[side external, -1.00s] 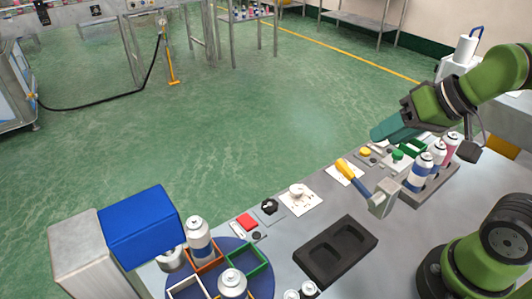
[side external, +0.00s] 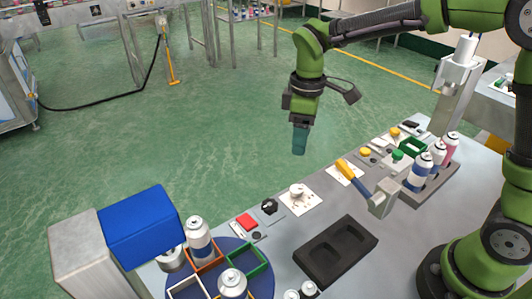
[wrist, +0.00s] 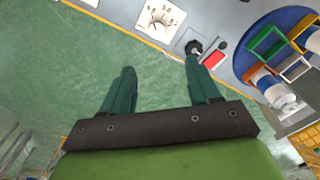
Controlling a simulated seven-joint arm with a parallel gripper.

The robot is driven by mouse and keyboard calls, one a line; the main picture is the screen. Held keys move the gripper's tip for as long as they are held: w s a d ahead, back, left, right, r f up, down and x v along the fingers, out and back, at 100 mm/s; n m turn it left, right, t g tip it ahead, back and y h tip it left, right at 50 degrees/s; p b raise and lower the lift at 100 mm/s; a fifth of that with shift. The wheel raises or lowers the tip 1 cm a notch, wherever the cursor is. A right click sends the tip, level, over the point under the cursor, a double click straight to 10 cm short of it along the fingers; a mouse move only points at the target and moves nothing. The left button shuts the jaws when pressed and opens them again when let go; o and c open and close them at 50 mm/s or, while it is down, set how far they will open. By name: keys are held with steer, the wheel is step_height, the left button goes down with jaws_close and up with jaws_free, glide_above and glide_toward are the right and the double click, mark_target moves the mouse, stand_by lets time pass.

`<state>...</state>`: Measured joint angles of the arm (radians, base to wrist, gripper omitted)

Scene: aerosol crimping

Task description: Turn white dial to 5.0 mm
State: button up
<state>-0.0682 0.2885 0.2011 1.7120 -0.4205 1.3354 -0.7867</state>
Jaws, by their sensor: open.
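The white dial (side external: 297,190) sits on a white scale plate (side external: 308,207) along the far edge of the grey bench. In the wrist view the dial (wrist: 163,17) is at the top, beyond my fingertips, with dark marks fanned around it. The marks are too small to read. My gripper (side external: 300,152) has teal fingers pointing down and hangs above the dial in the side view. In the wrist view my gripper (wrist: 160,66) has its two fingers wide apart with nothing between them. The dial is apart from both fingers.
A black knob (side external: 269,206) and a red button (side external: 247,222) are left of the dial. A yellow-handled lever (side external: 345,170) stands to the right. A blue turntable (side external: 262,259) holds cans. A black tray (side external: 336,250) lies in front.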

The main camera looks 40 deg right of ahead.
mark_target(295, 189)
steer(key=f, duration=0.5)
steer(key=f+n, duration=0.1)
steer(key=f, duration=0.4)
steer(key=f+n, duration=0.1)
steer(key=f, duration=0.4)
steer(key=shift+w+f, duration=0.25)
steer(key=shift+f, duration=0.1)
steer(key=shift+c, duration=0.2)
steer(key=c, duration=1)
